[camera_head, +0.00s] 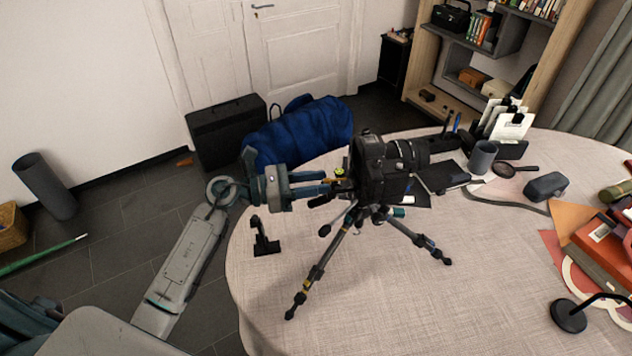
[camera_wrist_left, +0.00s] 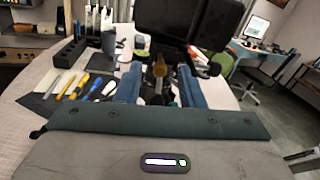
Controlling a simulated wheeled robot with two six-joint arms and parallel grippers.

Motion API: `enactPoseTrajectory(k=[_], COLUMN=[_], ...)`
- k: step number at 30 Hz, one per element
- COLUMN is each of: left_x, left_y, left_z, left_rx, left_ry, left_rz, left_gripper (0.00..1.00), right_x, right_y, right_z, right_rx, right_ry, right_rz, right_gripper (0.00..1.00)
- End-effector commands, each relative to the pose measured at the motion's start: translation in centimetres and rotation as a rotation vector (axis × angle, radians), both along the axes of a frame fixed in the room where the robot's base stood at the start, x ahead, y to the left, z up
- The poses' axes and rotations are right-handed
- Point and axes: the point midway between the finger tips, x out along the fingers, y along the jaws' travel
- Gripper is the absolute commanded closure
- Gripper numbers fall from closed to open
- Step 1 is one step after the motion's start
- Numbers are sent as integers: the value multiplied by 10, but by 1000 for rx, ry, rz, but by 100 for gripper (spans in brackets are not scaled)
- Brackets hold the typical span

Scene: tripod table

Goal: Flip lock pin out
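A black camera with a long lens (camera_head: 400,155) sits on top of a small tripod (camera_head: 318,268), which stands on the round table. My left gripper (camera_head: 326,183) is level with the tripod head, just left of it, its fingers pointing at it. In the left wrist view its two blue fingers (camera_wrist_left: 160,84) are apart, one on each side of small dark and brass-coloured parts (camera_wrist_left: 160,68) below the black camera body (camera_wrist_left: 190,20). I cannot make out the lock pin for sure among these parts, nor whether a finger touches them. My right gripper is not in view.
The cloth-covered table (camera_head: 500,290) has free room in front of the tripod. A small black stand (camera_head: 265,240) is near its left edge. A grey mug (camera_head: 482,158), a magnifying glass (camera_head: 512,169) and a dark case (camera_head: 546,186) lie to the right.

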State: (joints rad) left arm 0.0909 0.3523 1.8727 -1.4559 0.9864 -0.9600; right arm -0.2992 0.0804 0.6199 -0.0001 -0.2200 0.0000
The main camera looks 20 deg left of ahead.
Motion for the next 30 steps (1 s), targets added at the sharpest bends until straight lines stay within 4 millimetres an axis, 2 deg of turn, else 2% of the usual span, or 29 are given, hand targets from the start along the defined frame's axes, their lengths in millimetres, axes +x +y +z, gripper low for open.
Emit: enactPoseTrajectory(k=[10,21,30], left_x=[-4,-30,-48], left_y=[8,51,82], left_z=[-3,-5,-4], left_rx=[3,6,4], left_ry=[-1,1,1], left_rz=[2,0,-1], left_gripper=[65,65,65], right_x=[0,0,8], right_y=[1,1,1], right_z=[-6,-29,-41], right_rx=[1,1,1], right_ry=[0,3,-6], right_rz=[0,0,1], right_gripper=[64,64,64])
